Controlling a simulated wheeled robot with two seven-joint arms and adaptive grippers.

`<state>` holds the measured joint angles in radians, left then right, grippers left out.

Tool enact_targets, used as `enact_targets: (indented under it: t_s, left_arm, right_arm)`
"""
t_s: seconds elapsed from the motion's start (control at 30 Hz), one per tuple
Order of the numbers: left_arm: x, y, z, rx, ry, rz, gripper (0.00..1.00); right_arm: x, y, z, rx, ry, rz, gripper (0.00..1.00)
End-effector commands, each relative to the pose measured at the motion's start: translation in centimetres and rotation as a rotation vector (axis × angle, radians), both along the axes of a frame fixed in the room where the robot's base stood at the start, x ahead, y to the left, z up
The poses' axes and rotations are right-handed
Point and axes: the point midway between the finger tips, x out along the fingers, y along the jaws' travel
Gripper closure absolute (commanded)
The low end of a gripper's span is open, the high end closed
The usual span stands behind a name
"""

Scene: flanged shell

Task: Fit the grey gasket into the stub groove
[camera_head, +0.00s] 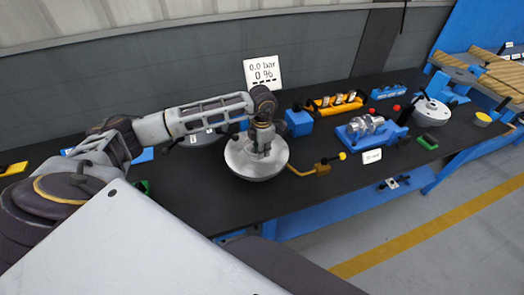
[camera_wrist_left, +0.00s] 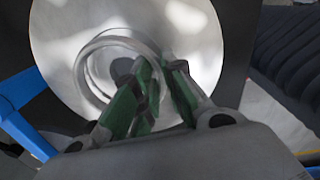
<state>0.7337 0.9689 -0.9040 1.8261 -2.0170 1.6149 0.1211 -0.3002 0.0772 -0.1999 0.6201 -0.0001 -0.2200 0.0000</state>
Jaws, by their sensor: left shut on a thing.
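The flanged shell (camera_head: 247,166) is a shiny silver round body on the black table, below my left gripper (camera_head: 262,148). It fills much of the left wrist view (camera_wrist_left: 55,40). A grey ring (camera_wrist_left: 88,48), which I take for the gasket, lies at the stub in the shell's middle. My left gripper (camera_wrist_left: 160,72) has green-padded fingers either side of the ring's right edge and is shut on it. The fingers hide part of the ring and stub, so I cannot tell whether the ring sits in the groove. My right gripper is not in view.
A sign (camera_head: 263,73) reading 0.0 bar, 0 % stands behind the shell. A blue block (camera_head: 299,122), an orange rack (camera_head: 322,108) and a blue fixture with a metal part (camera_head: 350,137) stand to the right. A yellow-brown handle (camera_head: 305,172) lies close beside the shell.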

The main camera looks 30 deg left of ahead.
Motion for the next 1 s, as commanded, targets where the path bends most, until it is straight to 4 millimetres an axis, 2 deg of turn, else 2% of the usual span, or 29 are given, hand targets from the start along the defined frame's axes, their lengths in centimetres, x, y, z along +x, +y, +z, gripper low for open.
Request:
enact_targets:
  t_s: [1.0]
  left_arm:
    - [0.0, 0.0, -1.1, -0.001, -0.002, 0.0, 1.0]
  right_arm:
    - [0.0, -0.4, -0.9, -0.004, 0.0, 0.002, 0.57]
